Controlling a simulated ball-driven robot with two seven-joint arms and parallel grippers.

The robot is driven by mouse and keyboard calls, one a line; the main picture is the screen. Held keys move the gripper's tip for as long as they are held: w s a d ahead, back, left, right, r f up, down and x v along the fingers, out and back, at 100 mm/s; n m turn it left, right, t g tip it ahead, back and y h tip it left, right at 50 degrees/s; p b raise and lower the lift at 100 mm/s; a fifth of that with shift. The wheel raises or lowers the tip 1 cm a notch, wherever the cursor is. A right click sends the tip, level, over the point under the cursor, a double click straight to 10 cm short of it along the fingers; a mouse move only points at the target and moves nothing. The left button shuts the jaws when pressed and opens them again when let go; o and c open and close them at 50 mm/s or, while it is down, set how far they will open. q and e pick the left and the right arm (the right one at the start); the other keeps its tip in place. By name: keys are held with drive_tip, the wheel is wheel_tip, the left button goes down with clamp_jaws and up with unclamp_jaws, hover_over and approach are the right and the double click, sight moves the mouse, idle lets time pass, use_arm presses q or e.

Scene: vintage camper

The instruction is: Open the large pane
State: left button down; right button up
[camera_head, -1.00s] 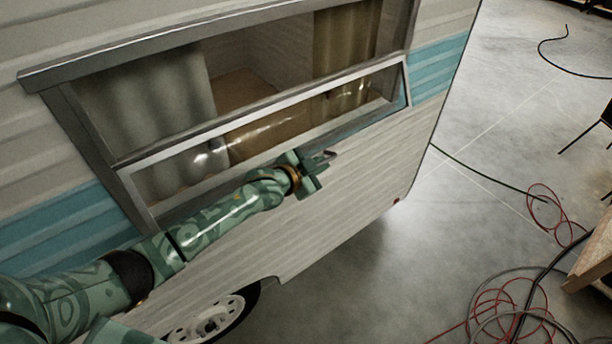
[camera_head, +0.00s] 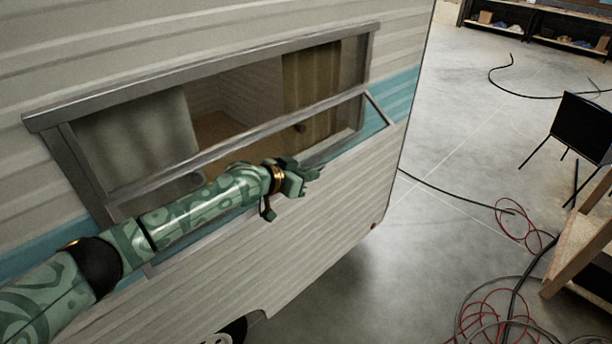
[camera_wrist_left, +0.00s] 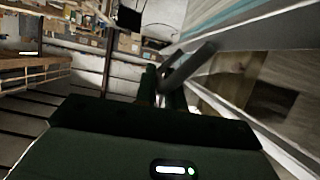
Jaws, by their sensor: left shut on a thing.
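The large pane (camera_head: 378,110) is the metal-framed pane of the camper's side window, and it stands tilted outward from the window opening. My left arm crosses in front of much of it. My left gripper (camera_head: 308,175) is at the pane's lower edge, near the middle. In the left wrist view, the gripper's dark fingers (camera_wrist_left: 163,92) are shut on a grey bar (camera_wrist_left: 190,66) of the pane's frame. The exact contact is dark and partly hidden. My right gripper is in neither view.
The camper's white siding (camera_head: 330,215) with a blue stripe surrounds the window. Curtains (camera_head: 312,80) hang inside. To the right, the concrete floor (camera_head: 440,130) is mostly open.

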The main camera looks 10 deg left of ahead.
use_arm(q)
drive_tip(key=shift+d+r, duration=0.1)
drive_tip(key=shift+r, duration=0.15)
drive_tip(key=c, duration=1.5)
unclamp_jaws()
drive_tip(key=shift+s+a, duration=0.25)
drive_tip(key=v, duration=1.5)
drive_tip(key=shift+s+a+r, duration=0.1)
drive_tip(key=shift+s, duration=0.15)
